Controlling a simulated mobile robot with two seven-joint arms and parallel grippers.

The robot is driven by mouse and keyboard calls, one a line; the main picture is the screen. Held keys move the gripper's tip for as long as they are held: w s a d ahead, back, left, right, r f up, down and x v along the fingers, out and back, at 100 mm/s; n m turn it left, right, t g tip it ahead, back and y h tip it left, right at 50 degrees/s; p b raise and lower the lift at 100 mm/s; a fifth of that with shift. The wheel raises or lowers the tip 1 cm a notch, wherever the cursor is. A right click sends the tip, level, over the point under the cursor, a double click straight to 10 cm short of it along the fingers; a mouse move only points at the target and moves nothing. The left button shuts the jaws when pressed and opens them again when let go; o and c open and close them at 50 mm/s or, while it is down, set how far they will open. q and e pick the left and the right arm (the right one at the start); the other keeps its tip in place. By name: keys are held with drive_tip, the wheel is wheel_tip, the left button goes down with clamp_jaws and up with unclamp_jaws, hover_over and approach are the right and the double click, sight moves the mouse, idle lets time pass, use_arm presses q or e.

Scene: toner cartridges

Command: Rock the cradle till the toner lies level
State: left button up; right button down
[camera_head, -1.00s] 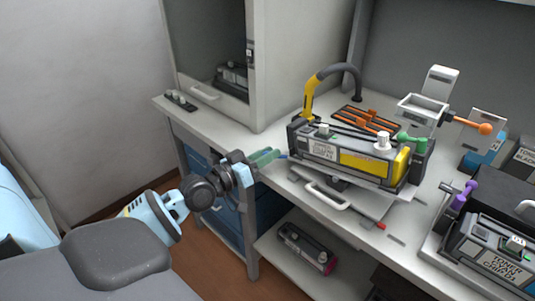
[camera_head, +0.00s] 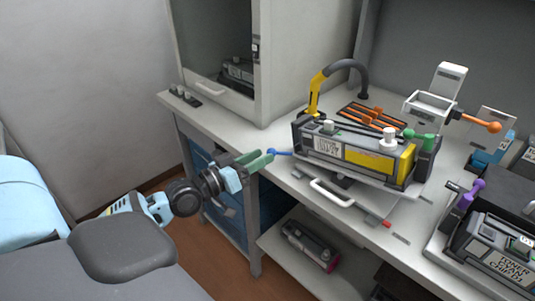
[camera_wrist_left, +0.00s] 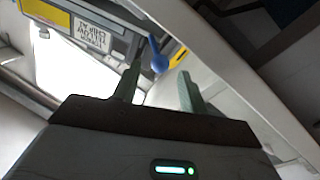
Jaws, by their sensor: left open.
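The toner cartridge (camera_head: 360,152), grey with a yellow panel and a printed label, sits in the cradle on the bench. Its long body slopes down to the right in the head view. A blue ball-ended lever (camera_head: 273,152) sticks out from the cradle's left end. My left gripper (camera_head: 262,158), with green fingers, is open at that lever. In the left wrist view the blue ball (camera_wrist_left: 160,63) shows beyond and between the fingertips, and the fingers do not close on it. My right gripper is not in view.
A yellow and grey hose (camera_head: 330,78) arches behind the cartridge. A lever with an orange ball (camera_head: 492,127) stands to the right. Another cartridge (camera_head: 495,250) with a purple knob is at the front right. One more cartridge (camera_head: 310,245) lies on the lower shelf.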

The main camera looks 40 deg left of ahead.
use_arm(q)
drive_tip(key=shift+v, duration=1.8)
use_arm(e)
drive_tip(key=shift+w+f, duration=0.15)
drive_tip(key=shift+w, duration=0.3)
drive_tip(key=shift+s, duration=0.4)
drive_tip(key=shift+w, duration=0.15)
